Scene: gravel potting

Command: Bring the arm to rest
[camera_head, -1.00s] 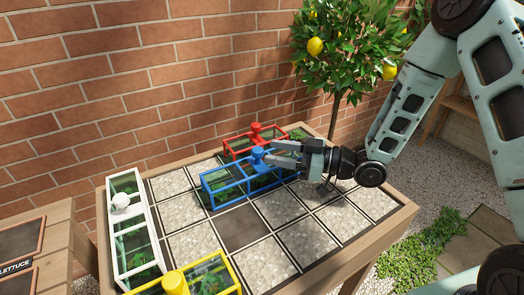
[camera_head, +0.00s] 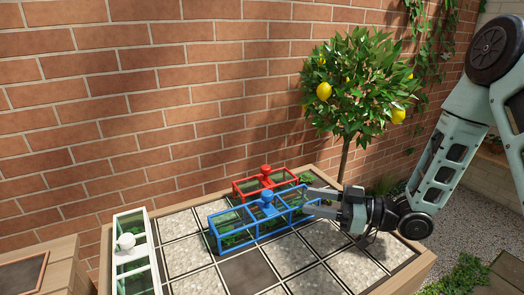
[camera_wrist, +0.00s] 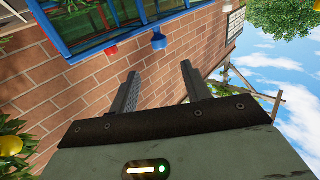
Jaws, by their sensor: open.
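My gripper (camera_head: 318,202) is at the right end of the blue-framed glass box (camera_head: 262,224), above the gravel table. Its two fingers are apart and point left toward the box. In the wrist view the fingers (camera_wrist: 160,88) stand apart with nothing between them. Part of the blue frame (camera_wrist: 108,38) and its blue knob (camera_wrist: 159,40) show beyond them. In the head view I cannot tell whether a finger touches the box. My arm comes in from the right.
A red-framed box (camera_head: 264,180) stands behind the blue one. A white-framed box (camera_head: 134,258) stands at the table's left. The planter table (camera_head: 396,270) has pale gravel squares and dark squares. A lemon tree (camera_head: 358,85) stands behind it, by the brick wall (camera_head: 150,110).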

